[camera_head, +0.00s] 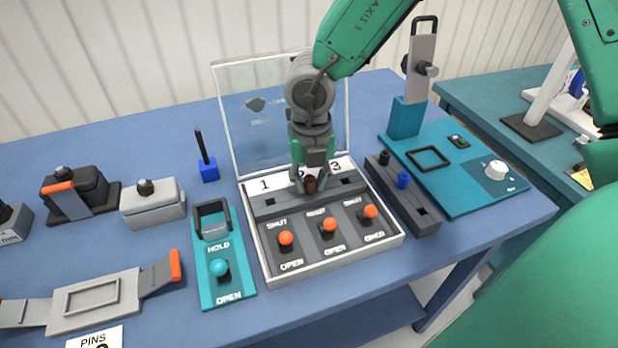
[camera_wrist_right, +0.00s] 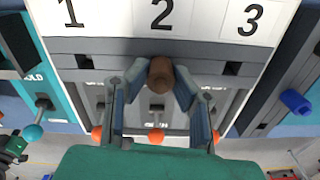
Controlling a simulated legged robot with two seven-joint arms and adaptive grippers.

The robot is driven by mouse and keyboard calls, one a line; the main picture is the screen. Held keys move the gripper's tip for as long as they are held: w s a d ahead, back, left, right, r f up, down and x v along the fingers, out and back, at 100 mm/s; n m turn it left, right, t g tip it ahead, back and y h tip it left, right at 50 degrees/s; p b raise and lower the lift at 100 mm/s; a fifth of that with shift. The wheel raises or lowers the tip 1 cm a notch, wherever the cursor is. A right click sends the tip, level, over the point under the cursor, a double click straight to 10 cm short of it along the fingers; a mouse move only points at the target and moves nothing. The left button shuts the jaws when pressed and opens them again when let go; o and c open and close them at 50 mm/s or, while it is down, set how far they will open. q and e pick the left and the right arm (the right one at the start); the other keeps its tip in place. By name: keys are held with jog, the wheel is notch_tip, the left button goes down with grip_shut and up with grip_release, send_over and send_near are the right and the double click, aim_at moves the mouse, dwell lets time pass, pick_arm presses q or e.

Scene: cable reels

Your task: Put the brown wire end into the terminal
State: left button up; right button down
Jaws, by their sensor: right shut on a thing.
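The terminal (camera_head: 275,206) is a grey block in a white frame, with positions marked 1, 2 and 3 and three orange-knobbed levers between SHUT and OPEN marks. My right gripper (camera_head: 310,180) is shut on the brown wire end (camera_head: 311,184), over position 2. In the right wrist view the brown wire end (camera_wrist_right: 161,75) sits between the fingertips, just below the number 2. It covers the middle slot, so I cannot tell whether it is inside or above it. The slot under 1 (camera_wrist_right: 84,61) and the slot under 3 (camera_wrist_right: 232,68) look empty. My left gripper is not in view.
A clear upright panel (camera_head: 238,110) stands behind the terminal. A teal HOLD/OPEN clamp (camera_head: 226,280) is close on the left. A dark grey rack (camera_head: 418,211) with a blue plug (camera_head: 403,180) and a teal board (camera_head: 455,198) are on the right.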

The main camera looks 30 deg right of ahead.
aim_at(310, 180)
jog(key=shift+f, duration=0.1)
jog(key=c, duration=1.3)
grip_release()
notch_tip(310, 180, up, 12)
jog(key=shift+s+f, duration=0.1)
